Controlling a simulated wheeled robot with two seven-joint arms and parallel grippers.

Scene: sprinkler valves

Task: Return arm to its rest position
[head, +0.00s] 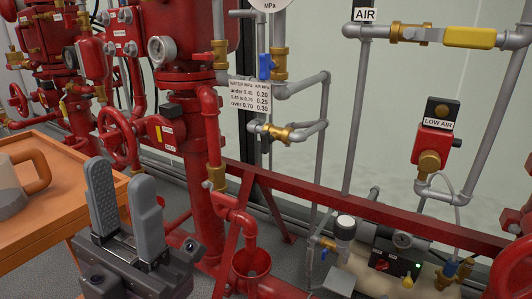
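My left gripper (122,182) is at the lower left of the head view, with its two grey fingers pointing up. The fingers stand apart with a gap between them, and no object shows in the gap. It is in front of the red valve pipework, beside the right edge of the orange cart. It does not appear to touch the red handwheel (118,140) behind it. My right gripper is not in view.
An orange cart (40,240) at left carries a tool with an orange handle (38,172). A thick red riser pipe (192,150), a red drain funnel (250,265) and a sloping red rail (350,205) stand ahead. A yellow-handled valve (468,38) and a compressor (395,255) are at right.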

